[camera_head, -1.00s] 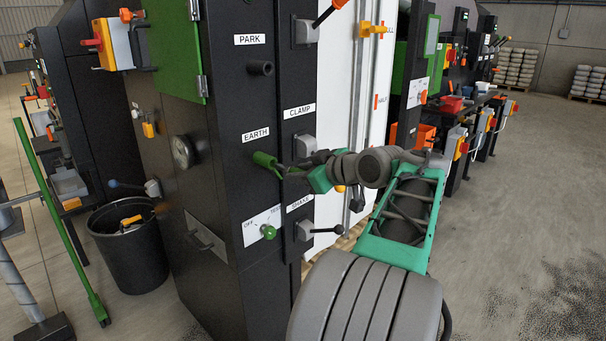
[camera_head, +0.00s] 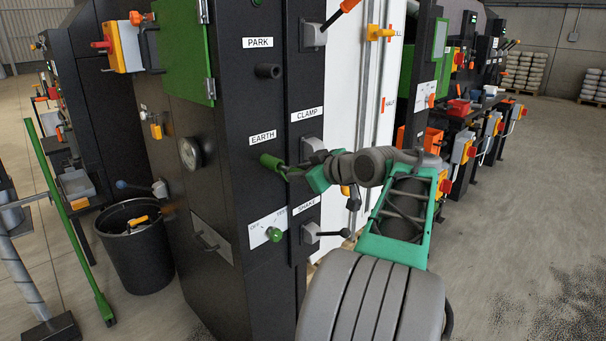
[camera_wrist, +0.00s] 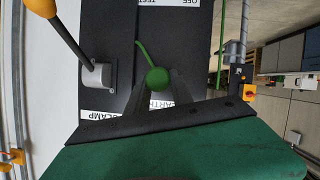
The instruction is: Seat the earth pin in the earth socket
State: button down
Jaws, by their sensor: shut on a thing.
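The green earth pin (camera_head: 271,161) is in the jaws of my gripper (camera_head: 292,171), just below the EARTH label on the black cabinet front. In the wrist view the pin's rounded green end (camera_wrist: 157,79) shows at the fingertips of my gripper (camera_wrist: 165,92), with a thin green line above it. The EARTH label (camera_wrist: 162,104) is partly hidden by the fingers there. The earth socket is not clearly visible; the pin and gripper cover that area. I cannot tell whether the pin's tip is in it.
The park holder (camera_head: 268,71) sticks out empty above. The clamp lever (camera_wrist: 97,74) is close beside the gripper. Below are the green test knob (camera_head: 273,234) and the shake lever (camera_head: 330,234). A black bin (camera_head: 138,250) stands left; open floor lies right.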

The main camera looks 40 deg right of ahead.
aim_at(292, 167)
jog(key=shift+w+a, duration=0.1)
jog(key=shift+w, duration=1.8)
jog(key=c, duration=1)
grip_release()
jog(key=shift+c, duration=0.2)
jog(key=v, duration=0.7)
jog(key=shift+s+r, duration=0.2)
jog(key=shift+s, duration=0.15)
